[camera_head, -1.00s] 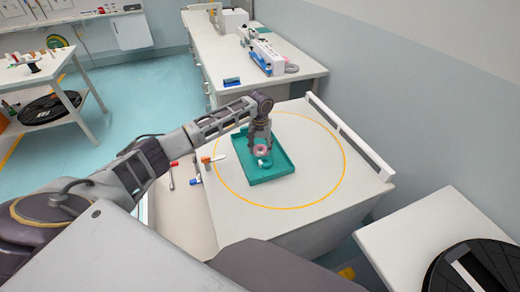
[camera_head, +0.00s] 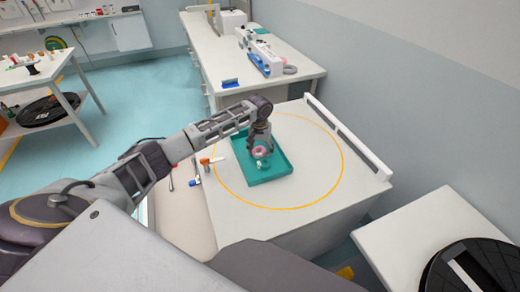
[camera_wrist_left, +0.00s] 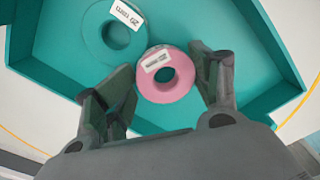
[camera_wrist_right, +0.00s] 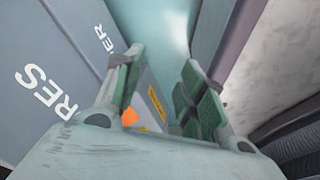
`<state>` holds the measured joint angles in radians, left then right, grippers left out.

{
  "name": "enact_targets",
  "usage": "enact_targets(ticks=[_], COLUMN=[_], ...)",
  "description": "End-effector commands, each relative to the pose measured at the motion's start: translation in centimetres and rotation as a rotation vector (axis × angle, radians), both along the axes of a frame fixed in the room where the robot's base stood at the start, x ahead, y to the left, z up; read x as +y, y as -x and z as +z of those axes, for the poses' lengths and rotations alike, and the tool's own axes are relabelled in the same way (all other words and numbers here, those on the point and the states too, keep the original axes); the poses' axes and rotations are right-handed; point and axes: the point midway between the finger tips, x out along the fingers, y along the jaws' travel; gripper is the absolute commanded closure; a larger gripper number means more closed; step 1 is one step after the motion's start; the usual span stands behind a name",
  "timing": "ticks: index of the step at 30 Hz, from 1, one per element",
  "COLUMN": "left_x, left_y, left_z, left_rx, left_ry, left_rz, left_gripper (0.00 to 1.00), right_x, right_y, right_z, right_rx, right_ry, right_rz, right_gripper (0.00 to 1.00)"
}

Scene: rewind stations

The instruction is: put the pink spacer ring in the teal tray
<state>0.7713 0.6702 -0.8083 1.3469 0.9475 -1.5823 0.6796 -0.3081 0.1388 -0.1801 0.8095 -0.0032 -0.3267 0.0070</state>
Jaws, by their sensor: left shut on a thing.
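The pink spacer ring (camera_head: 262,151) is between the fingers of my left gripper (camera_head: 260,145), over the inside of the teal tray (camera_head: 278,179). In the left wrist view the pink ring (camera_wrist_left: 150,90), with a white label, sits between the two fingers of the gripper (camera_wrist_left: 162,66). I cannot tell whether the ring touches the tray floor. A teal ring (camera_wrist_left: 97,45) with a white label lies in the tray beside it. My right gripper (camera_wrist_right: 158,85) shows only in its wrist view, with its fingers apart and nothing clearly between them.
The tray stands inside a yellow circle (camera_head: 341,180) on a white table. Several small tools, including an orange-and-white one (camera_head: 208,161), lie left of the tray. A raised white rail (camera_head: 345,135) borders the table's right side. The table right of the tray is clear.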

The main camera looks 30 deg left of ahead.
Motion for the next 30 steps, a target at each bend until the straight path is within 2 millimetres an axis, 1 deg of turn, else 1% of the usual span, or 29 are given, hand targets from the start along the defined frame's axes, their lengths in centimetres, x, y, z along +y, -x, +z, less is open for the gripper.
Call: enact_targets(ticks=[1,3,11,25,30], left_x=[0.6,0.6,0.6,0.4,0.4], left_y=[1.0,1.0,0.8,0.7,0.7], left_z=[-1.7,-1.7,-1.4,-1.0,-0.5], left_rx=[0.03,0.029,0.026,0.021,0.02], left_ry=[-0.019,-0.018,-0.015,-0.011,-0.01], left_rz=[0.002,0.003,0.003,0.001,0.001], left_gripper=[0.33,0.27,0.27,0.27,0.27], right_x=[-0.1,-0.1,-0.1,0.0,0.2], right_y=[0.1,0.1,-0.3,-0.3,-0.8], right_z=[-0.1,-0.1,0.0,-0.1,-0.3], right_rx=[0.001,0.001,-0.004,-0.004,-0.007], right_ry=[0.0,0.001,0.001,0.0,-0.002], right_rz=[0.001,0.001,0.001,0.001,0.0], right_gripper=[0.6,0.6,0.6,0.6,0.6])
